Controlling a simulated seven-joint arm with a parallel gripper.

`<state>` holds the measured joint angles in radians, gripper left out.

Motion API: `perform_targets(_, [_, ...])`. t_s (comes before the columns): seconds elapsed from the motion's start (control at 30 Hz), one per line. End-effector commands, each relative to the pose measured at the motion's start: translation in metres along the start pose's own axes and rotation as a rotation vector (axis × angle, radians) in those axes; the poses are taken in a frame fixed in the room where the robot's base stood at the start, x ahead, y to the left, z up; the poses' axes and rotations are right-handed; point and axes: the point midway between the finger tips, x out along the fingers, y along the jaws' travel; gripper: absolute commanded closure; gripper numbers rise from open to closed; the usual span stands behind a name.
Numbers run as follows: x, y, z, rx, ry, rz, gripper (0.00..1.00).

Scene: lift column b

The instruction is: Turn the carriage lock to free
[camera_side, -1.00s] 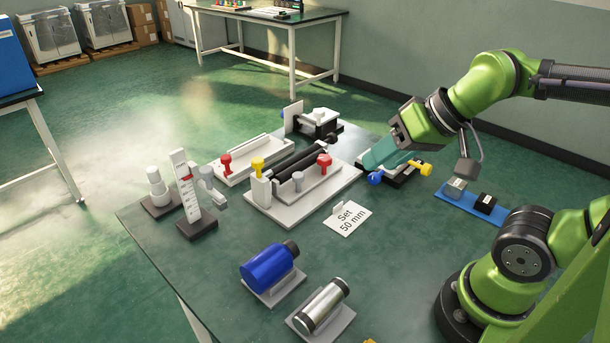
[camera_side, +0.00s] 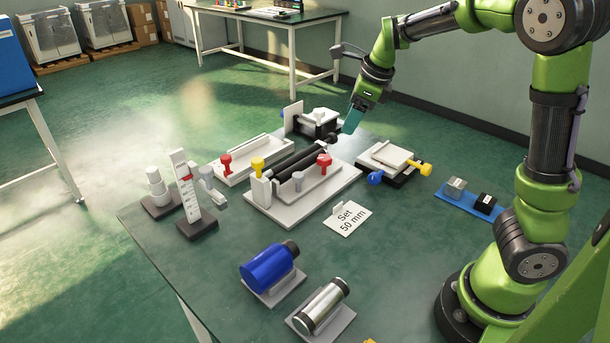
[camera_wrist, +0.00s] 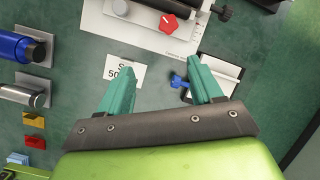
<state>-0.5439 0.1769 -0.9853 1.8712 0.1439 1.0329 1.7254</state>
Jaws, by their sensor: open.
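My gripper (camera_side: 350,124) is open and empty, with teal fingers, in the air near the back edge of the table. In the wrist view my gripper (camera_wrist: 161,67) has its fingers wide apart with nothing between them. The rail unit in the middle has a white base (camera_side: 283,212), a black rail (camera_side: 296,162), a yellow knob (camera_side: 258,164), a red knob (camera_side: 324,160) and a grey knob (camera_side: 298,179). The red knob also shows in the wrist view (camera_wrist: 168,23), beyond the fingertips. I cannot tell which knob is the carriage lock; no lock marking is readable.
A low stage (camera_side: 390,157) with blue and yellow knobs lies right of the rail unit. A "Set 50 mm" card (camera_side: 348,217) lies in front. A scale post (camera_side: 186,186), blue cylinder (camera_side: 266,268), silver cylinder (camera_side: 322,306) and another red-knobbed unit (camera_side: 240,168) stand around.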

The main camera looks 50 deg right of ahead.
Motion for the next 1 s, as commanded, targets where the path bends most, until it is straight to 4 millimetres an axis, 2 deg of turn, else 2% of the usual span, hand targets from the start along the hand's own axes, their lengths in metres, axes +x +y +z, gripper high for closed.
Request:
perform_targets(0.07, [-0.007,-0.013,0.001,0.184,-0.007,-0.025,0.35])
perform_targets(0.2, [-0.011,-0.015,0.004,0.377,-0.023,-0.02,0.35])
perform_targets(0.33, [-0.008,-0.014,0.004,0.441,-0.022,-0.016,0.35])
perform_targets(0.43, [0.002,-0.014,0.003,0.447,-0.019,-0.017,0.35])
perform_targets(0.57, [0.024,-0.015,0.003,0.446,-0.016,-0.018,0.35])
perform_targets(1.0, [0.119,-0.017,0.004,0.443,-0.018,-0.017,0.35])
